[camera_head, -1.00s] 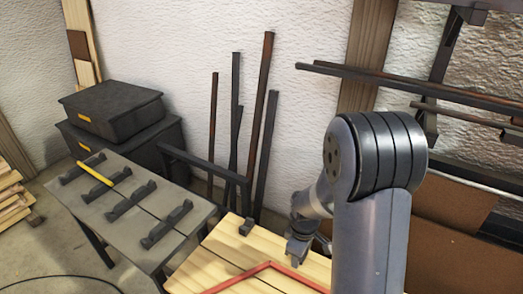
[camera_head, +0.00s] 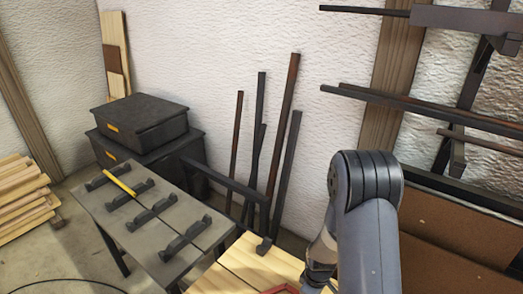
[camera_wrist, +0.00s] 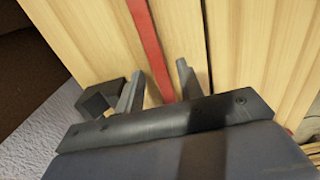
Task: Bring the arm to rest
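My gripper shows in the wrist view (camera_wrist: 160,88) with its two dark fingers apart and nothing clamped between them. A red bent lath (camera_wrist: 149,40) runs over the pale wooden planks beyond the fingers. Its near end passes into the gap between them, and I cannot tell how far below the fingers it lies. In the head view a corner of the red lath (camera_head: 284,289) shows at the bottom edge, and my arm hides the rest. My arm is folded at the right of centre, and the fingertips are out of sight there.
A planked bench top (camera_head: 245,265) lies under my arm. Left of it stands a grey table (camera_head: 150,215) with several dark holders and a yellow piece (camera_head: 119,187). Black boxes (camera_head: 145,125), upright bars (camera_head: 283,145) and a wall rack (camera_head: 420,102) stand behind.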

